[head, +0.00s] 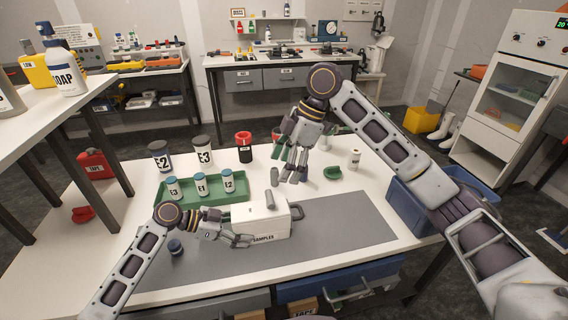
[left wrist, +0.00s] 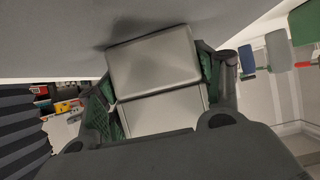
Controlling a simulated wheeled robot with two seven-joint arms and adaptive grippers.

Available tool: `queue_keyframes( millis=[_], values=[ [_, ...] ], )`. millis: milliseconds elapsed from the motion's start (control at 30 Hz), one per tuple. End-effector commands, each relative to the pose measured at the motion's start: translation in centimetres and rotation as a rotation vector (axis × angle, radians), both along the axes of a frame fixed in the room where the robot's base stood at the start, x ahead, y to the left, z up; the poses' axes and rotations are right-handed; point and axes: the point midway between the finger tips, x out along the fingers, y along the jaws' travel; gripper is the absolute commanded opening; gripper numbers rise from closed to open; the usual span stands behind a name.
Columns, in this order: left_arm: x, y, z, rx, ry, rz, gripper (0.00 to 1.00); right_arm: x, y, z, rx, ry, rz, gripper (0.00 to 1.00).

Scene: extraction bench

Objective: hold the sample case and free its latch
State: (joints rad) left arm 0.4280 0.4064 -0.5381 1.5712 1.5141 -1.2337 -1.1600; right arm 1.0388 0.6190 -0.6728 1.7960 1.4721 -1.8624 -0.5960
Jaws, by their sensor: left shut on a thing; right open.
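The sample case (head: 265,222) is a white box labelled SAMPLES on the grey mat (head: 340,225) of the bench. A grey upright piece (head: 271,200), perhaps the latch, shows at its top, and a dark handle (head: 297,212) sticks out on its right side. My left gripper (head: 243,241) is at the case's left side, shut on part of it. In the left wrist view a grey blocky part (left wrist: 155,65) sits between the green finger pads; the exact grip is partly hidden. My right gripper (head: 293,180) points down, open and empty, above and behind the case.
A green tray (head: 215,196) with several labelled jars stands behind and left of the case. A green piece (head: 333,173) and white roll (head: 354,158) lie right of my right gripper. The mat's right part is clear.

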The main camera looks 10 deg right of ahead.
Motion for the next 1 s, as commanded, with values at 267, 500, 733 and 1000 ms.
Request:
queue_keyframes(
  millis=[267,500,733,1000],
  values=[
    [0.0,0.1,-0.1,0.003,0.001,0.000,0.91,0.0,0.0,0.0,0.000,0.000,0.000,0.75],
    [0.0,0.0,-0.1,0.001,0.000,0.000,0.91,0.0,0.0,0.0,0.000,0.000,0.000,0.75],
    [0.0,0.3,0.1,0.001,0.000,0.001,0.91,0.0,0.0,0.0,0.000,0.000,0.000,0.75],
    [0.0,2.3,1.1,0.002,0.000,0.001,0.91,0.0,0.0,0.0,0.000,0.000,0.000,0.75]
  ],
)
